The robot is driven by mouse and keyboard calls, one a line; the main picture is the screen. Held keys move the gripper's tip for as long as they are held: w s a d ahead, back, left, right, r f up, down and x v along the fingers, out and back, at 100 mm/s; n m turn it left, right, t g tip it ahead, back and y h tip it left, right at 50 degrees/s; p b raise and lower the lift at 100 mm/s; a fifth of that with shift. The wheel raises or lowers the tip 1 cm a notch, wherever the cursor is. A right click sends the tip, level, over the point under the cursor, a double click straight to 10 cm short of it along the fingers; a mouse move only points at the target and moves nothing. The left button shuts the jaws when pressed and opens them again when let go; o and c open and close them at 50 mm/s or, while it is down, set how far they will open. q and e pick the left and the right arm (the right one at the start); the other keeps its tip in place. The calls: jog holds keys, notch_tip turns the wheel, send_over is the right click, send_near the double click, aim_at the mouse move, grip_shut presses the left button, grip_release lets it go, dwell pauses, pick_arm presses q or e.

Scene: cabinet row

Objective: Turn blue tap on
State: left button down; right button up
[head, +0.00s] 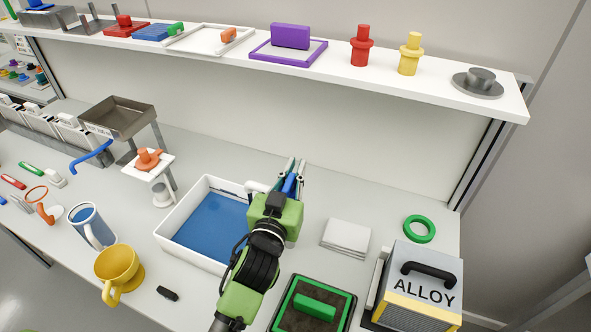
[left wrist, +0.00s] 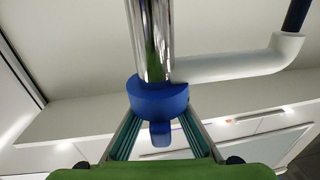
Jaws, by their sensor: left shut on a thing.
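The blue tap (left wrist: 158,97) shows in the left wrist view as a round blue collar with a small lever, under a shiny metal pipe (left wrist: 150,40). A white side pipe (left wrist: 235,66) runs off to the right. In the head view a bit of the blue tap (head: 290,184) shows between the fingers of my left gripper (head: 291,172). The fingers stand on both sides of the lever and are shut on it. My left arm hides much of the tap in the head view. My right gripper is not in view.
A white basin (head: 168,241) with a blue floor stands left of my left arm. An ALLOY box (head: 424,290), green ring (head: 419,229), white stack (head: 346,237) and green-framed pad (head: 283,312) are to the right. Mugs stand at the left; a shelf (head: 335,66) runs behind.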

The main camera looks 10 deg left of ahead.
pick_arm(q)
jog(key=c, duration=2.1)
grip_release()
jog(key=shift+s, duration=0.1)
jog(key=s, duration=1.1)
jog(key=shift+s+a, duration=0.4)
